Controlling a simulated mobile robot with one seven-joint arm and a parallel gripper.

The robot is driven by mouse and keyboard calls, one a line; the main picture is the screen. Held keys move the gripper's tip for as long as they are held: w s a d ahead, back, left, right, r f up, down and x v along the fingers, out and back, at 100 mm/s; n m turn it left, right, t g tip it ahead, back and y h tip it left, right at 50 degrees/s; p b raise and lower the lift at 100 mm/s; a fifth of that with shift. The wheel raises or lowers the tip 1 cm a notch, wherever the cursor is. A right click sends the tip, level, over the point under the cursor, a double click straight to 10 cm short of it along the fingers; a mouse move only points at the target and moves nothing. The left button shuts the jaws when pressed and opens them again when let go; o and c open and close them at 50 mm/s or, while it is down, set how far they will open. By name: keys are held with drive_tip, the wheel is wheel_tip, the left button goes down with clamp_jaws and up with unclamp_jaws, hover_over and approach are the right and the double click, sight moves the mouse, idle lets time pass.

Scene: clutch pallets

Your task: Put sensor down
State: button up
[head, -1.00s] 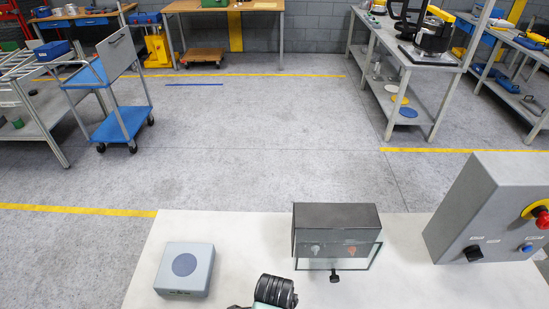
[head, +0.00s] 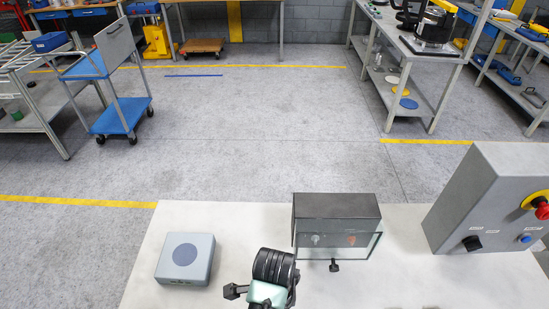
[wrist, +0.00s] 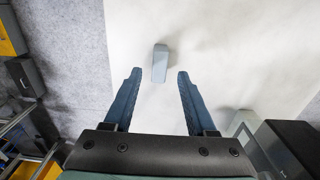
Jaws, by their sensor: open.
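In the wrist view a small blue-grey block (wrist: 160,62), which looks like the sensor, lies on the pale tabletop (wrist: 215,50). My gripper (wrist: 159,72) is open, with one finger on either side of the block in the picture. Clear gaps show between the block and both fingers. I cannot tell the height of the fingertips above the table. In the head view my dark ridged wrist part shows at the bottom edge, and the fingers and this block cannot be made out.
On the table in the head view are a grey box with a round disc (head: 185,259) at left, a dark glass-fronted case (head: 336,212) right of my arm, and a grey control box (head: 470,210) at far right. Bare tabletop lies between them.

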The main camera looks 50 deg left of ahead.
wheel_tip(320, 180, up, 7)
drive_tip(key=shift+f, duration=0.2)
idle(0.6)
